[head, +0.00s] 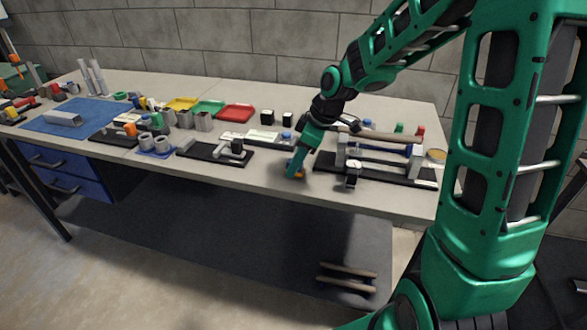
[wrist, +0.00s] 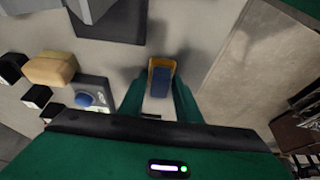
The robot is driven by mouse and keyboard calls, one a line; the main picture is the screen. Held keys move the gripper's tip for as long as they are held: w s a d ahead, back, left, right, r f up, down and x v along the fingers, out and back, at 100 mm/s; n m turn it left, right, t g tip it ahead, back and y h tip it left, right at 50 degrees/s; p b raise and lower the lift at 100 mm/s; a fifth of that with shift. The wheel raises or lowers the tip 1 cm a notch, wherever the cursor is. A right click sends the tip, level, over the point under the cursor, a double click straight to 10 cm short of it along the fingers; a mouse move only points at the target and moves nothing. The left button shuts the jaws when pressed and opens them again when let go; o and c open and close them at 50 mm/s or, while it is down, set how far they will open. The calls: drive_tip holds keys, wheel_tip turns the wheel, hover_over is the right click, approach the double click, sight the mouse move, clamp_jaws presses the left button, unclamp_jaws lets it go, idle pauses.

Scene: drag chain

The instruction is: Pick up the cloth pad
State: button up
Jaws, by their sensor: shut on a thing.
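The cloth pad (wrist: 161,80), a small dark blue piece with an orange-yellow edge, sits between the two green fingers in the wrist view. My gripper (wrist: 160,98) is shut on it. In the head view my gripper (head: 297,172) points down at the front part of the workbench, and a bit of orange shows at its fingertips. The fingers hide most of the pad there. I cannot tell whether the pad touches the bench top or is just above it.
A black fixture (head: 375,170) with a metal bar stands close on the right of my gripper. Another black plate with a metal part (head: 215,152) lies to the left. A red tray (head: 236,113) is farther back. The bench's front edge (head: 300,206) is near.

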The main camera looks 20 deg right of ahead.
sight(289, 161)
drive_tip(key=shift+r, duration=0.15)
wheel_tip(289, 161, up, 4)
drive_tip(key=shift+a+r, duration=0.1)
drive_tip(key=shift+r, duration=0.05)
drive_tip(key=s+a+r, duration=0.6)
drive_tip(key=a, duration=0.4)
drive_tip(key=shift+r, duration=0.25)
drive_tip(key=o, duration=0.3)
drive_tip(key=shift+c, duration=0.4)
drive_tip(key=shift+d+f, duration=0.1)
